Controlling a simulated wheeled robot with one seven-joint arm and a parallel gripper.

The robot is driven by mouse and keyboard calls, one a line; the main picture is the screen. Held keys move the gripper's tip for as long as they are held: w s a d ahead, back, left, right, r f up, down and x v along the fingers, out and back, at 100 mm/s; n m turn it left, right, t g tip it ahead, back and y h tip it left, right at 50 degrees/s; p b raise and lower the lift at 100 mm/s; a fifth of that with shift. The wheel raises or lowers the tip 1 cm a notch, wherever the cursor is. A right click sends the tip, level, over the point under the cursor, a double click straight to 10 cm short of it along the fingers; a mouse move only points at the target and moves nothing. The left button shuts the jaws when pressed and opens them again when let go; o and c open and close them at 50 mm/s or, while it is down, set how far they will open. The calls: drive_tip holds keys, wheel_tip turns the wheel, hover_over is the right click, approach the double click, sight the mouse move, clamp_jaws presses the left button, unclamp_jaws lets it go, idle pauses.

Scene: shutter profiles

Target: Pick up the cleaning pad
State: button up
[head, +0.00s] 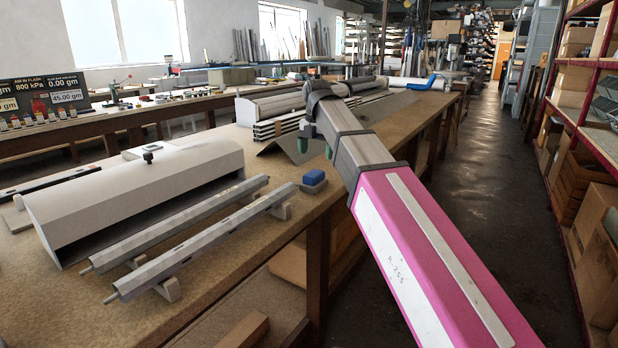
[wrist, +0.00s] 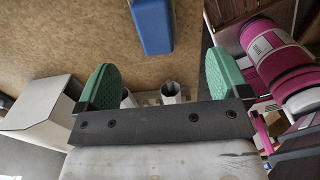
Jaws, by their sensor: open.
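The cleaning pad (head: 314,178) is a small block with a blue top and a greyish underside. It lies on the workbench (head: 345,181) near its right edge, beside the metal profiles. In the wrist view the blue pad (wrist: 152,25) is at the top middle, cut off by the frame edge, ahead of the fingers and between their lines. My gripper (head: 316,148) has green fingers, spread apart with nothing between them. It hangs above the bench, just behind the pad in the head view. The fingers also show in the wrist view (wrist: 161,78).
Two metal profiles (head: 200,243) on supports lie left of the pad, with a white shutter box (head: 140,190) behind them. A stack of profiles (head: 275,128) stands further back. The aisle floor (head: 480,190) on the right is clear, beside red shelving.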

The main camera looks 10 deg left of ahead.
sight(313, 173)
wheel_tip(313, 173, down, 6)
drive_tip(key=shift+r, duration=0.25)
drive_tip(key=shift+s+a+f, duration=0.1)
drive_tip(key=shift+a+f, duration=0.05)
drive_tip(key=shift+f, duration=0.75)
drive_tip(key=shift+a+f, duration=0.2)
drive_tip(key=shift+f, duration=0.65)
drive_tip(key=shift+s+a+f, duration=0.1)
drive_tip(key=shift+a+f, duration=0.05)
drive_tip(key=shift+f, duration=0.75)
drive_tip(key=c, duration=1)
